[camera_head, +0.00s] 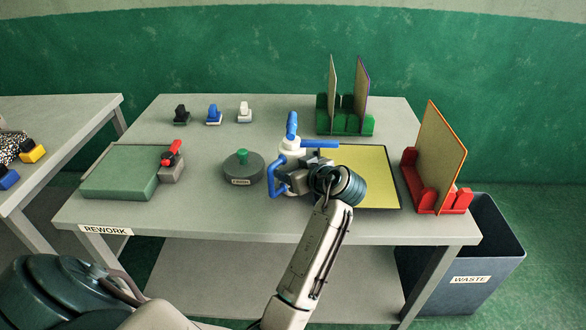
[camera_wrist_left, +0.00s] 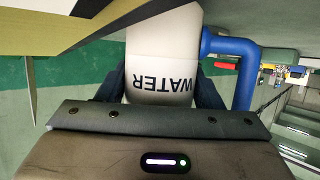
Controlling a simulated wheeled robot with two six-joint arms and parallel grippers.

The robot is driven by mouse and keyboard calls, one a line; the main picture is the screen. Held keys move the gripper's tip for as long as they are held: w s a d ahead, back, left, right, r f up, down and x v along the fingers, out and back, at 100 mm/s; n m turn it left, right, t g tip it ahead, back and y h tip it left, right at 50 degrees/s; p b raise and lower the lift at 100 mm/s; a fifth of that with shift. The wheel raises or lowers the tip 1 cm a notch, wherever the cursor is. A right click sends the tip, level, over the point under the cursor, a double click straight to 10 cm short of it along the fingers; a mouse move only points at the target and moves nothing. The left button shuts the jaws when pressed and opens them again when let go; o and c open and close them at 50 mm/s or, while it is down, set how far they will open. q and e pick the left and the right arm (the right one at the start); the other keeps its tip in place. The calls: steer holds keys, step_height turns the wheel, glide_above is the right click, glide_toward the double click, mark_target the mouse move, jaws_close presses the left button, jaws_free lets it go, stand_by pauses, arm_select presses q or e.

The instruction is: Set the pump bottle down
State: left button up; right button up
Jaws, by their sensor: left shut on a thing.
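The pump bottle (camera_head: 291,146) is white with a blue pump top, a blue spout pointing right and a blue handle on its left side. It looks upright over the middle of the rework table, beside the yellow mat (camera_head: 381,180). My left gripper (camera_head: 299,174) is shut on its body and hides part of it. In the left wrist view the bottle (camera_wrist_left: 163,48) shows WATER lettering between the fingers (camera_wrist_left: 161,90). I cannot tell whether its base touches the table. My right gripper is not in view.
A green-knobbed round dish (camera_head: 250,171) stands just left of the bottle. A red rack (camera_head: 428,190) with a board and a green rack (camera_head: 344,122) stand right and behind. A green pad (camera_head: 118,173) lies left. The waste bin (camera_head: 480,245) is at right.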

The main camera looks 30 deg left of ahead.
arm_select(q)
steer(key=shift+f, duration=0.25)
steer(key=o, duration=0.9)
steer(key=shift+c, duration=0.2)
steer(key=o, duration=0.4)
steer(key=shift+o, duration=0.2)
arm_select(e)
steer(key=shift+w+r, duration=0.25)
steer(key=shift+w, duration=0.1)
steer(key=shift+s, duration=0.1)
arm_select(q)
steer(key=shift+r, duration=0.15)
